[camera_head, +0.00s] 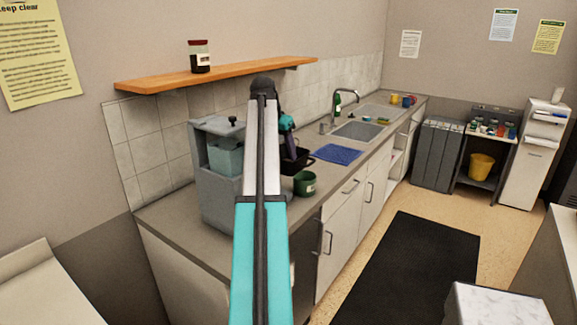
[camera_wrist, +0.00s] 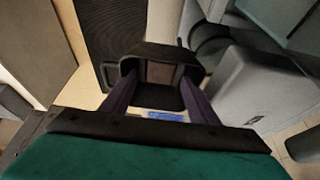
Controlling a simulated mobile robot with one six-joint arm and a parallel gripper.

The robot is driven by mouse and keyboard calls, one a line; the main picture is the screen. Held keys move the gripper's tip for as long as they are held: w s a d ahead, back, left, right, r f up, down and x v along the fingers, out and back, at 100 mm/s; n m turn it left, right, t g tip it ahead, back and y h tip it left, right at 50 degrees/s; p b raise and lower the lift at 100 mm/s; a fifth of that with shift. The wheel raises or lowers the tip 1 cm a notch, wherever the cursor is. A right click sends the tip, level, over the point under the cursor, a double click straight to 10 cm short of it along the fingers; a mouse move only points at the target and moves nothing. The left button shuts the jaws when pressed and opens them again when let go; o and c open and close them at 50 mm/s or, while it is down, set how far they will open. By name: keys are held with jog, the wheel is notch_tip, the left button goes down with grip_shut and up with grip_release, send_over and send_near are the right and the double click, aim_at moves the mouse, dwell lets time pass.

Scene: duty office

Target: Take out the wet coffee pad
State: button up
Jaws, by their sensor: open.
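My gripper (camera_wrist: 158,84) is open, with its two purple fingers spread in the wrist view. A dark box-like holder (camera_wrist: 160,52) shows at the fingertips; I cannot tell whether they touch it. A brownish patch (camera_wrist: 160,72) shows inside its rim; I cannot tell whether it is the wet coffee pad. In the head view my arm hides part of the counter, and my gripper (camera_head: 291,150) is beside the grey coffee machine (camera_head: 216,200), partly hidden. A black item (camera_head: 298,162) shows just below the fingers. A dark green mug (camera_head: 304,184) stands in front of it.
A blue cloth (camera_head: 337,154) lies on the counter to the right, before the sink (camera_head: 358,131). A wooden shelf (camera_head: 215,75) with a jar (camera_head: 200,57) hangs above. A yellow bin (camera_head: 482,167) stands at the back right. A dark mat (camera_head: 407,265) lies on the clear floor.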

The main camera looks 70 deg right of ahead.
aim_at(286, 159)
dwell(0.3)
jog(key=shift+p+x, duration=0.65)
jog(key=shift+x, duration=0.4)
jog(key=shift+p+x, duration=0.4)
jog(key=shift+x, duration=1.15)
jog(key=shift+d+r, duration=0.1)
jog(key=c, duration=0.8)
jog(key=shift+r, duration=0.15)
notch_tip(286, 159, up, 8)
jog(key=shift+d+f+b, duration=0.1)
jog(key=shift+b, duration=1.1)
jog(key=shift+r, duration=0.95)
